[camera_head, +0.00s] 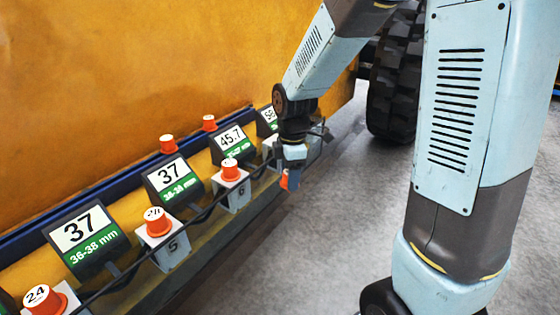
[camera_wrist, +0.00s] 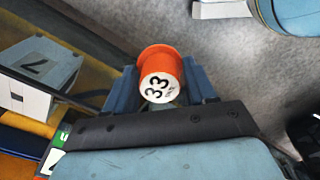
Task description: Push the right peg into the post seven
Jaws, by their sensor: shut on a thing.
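My gripper (camera_wrist: 160,88) is shut on an orange peg (camera_wrist: 155,62) with a white cap marked 33. In the head view, the gripper (camera_head: 288,182) hangs past post 6, and the held peg (camera_head: 284,180) shows as a small orange patch. Post seven (camera_wrist: 40,68) is a white block marked 7, left of the held peg in the wrist view and apart from it. In the head view, post seven (camera_head: 270,148) is partly hidden behind my gripper, and no peg shows in it.
Posts 5 (camera_head: 172,250) and 6 (camera_head: 240,192) hold orange pegs. Two spare orange pegs (camera_head: 167,143) (camera_head: 209,122) stand behind the displays (camera_head: 165,180). A black cable (camera_head: 200,213) runs along the posts. The grey floor (camera_head: 310,240) to the right is clear.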

